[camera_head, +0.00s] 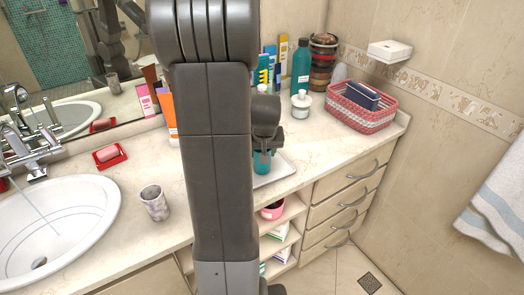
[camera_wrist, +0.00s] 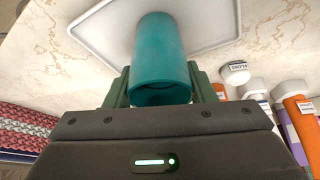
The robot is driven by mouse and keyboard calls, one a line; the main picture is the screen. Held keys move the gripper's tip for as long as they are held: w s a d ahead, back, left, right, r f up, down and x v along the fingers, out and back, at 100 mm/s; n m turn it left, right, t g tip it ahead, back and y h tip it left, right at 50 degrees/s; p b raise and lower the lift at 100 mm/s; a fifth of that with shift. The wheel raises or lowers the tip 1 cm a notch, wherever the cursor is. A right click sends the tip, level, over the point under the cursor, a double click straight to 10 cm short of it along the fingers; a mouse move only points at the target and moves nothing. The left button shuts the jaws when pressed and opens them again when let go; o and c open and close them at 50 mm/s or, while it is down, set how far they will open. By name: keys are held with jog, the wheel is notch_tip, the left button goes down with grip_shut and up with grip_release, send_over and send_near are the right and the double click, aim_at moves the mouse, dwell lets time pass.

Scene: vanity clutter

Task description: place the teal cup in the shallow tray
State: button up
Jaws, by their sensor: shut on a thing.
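The teal cup (camera_wrist: 160,65) is held between the two green fingers of my gripper (camera_wrist: 161,88) in the wrist view. My gripper is shut on it. The white shallow tray (camera_wrist: 90,33) lies behind the cup in that view. In the head view, the teal cup (camera_head: 262,162) shows below my gripper (camera_head: 263,150), in front of the tray (camera_head: 286,168). My arm hides the left part of the tray there. I cannot tell whether the cup's base touches the tray.
A marbled cup (camera_head: 154,203) stands by the sink (camera_head: 60,228). A red soap dish (camera_head: 110,156) lies near the mirror. Counter right of the tray is clear.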

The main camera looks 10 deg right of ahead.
jog(key=o, duration=1)
jog(key=shift+f, duration=0.1)
jog(key=shift+s+r, duration=0.15)
jog(key=shift+r, duration=0.5)
jog(key=v, duration=1.1)
